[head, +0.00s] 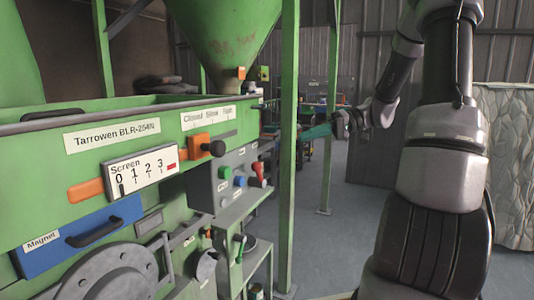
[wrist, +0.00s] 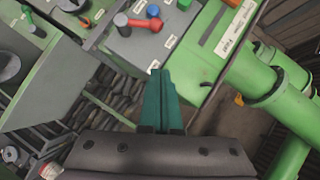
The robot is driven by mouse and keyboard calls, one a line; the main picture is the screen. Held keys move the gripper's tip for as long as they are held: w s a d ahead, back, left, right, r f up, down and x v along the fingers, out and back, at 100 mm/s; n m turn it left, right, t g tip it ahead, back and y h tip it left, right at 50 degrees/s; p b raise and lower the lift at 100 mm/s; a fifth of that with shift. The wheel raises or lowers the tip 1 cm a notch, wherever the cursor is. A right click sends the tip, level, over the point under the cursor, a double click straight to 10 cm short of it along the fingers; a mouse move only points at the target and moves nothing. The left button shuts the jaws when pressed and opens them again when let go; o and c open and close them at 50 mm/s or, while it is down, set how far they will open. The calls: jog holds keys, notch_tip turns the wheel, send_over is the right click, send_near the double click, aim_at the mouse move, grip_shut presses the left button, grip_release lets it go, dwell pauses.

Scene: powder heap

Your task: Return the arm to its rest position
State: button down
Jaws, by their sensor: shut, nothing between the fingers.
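My gripper (head: 309,133) has teal fingers, and in the head view it points left just right of the green post, in front of the far background. My arm rises along the right side of the head view and bends over to the gripper. In the wrist view the gripper (wrist: 158,72) has its two fingers together, with nothing held between them. A grey control box (wrist: 145,40) with a red lever, a green button and a blue button shows beyond the fingertips.
The green machine (head: 40,225) labelled Tarrowen BLR-254N fills the left, with a hopper (head: 222,35) above. A green post (head: 288,150) stands mid-view. The grey floor (head: 325,235) is open between post and arm. A pale wrapped stack (head: 508,160) stands at right.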

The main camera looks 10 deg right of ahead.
jog(key=s+a+r+m+h, duration=0.1)
jog(key=s+a+m+h, duration=0.1)
jog(key=s+h, duration=0.25)
jog(key=s+a+r+m+h, duration=0.1)
jog(key=s+a+h, duration=0.25)
jog(key=s, duration=0.25)
jog(key=s+d+r+m+t+h, duration=0.3)
jog(key=s+r+m+t+h, duration=0.1)
jog(key=s, duration=0.4)
jog(key=shift+d+r+m+t+h, duration=0.35)
jog(key=shift+r+m+t, duration=0.25)
jog(key=shift+r+t, duration=0.4)
jog(key=shift+f, duration=0.15)
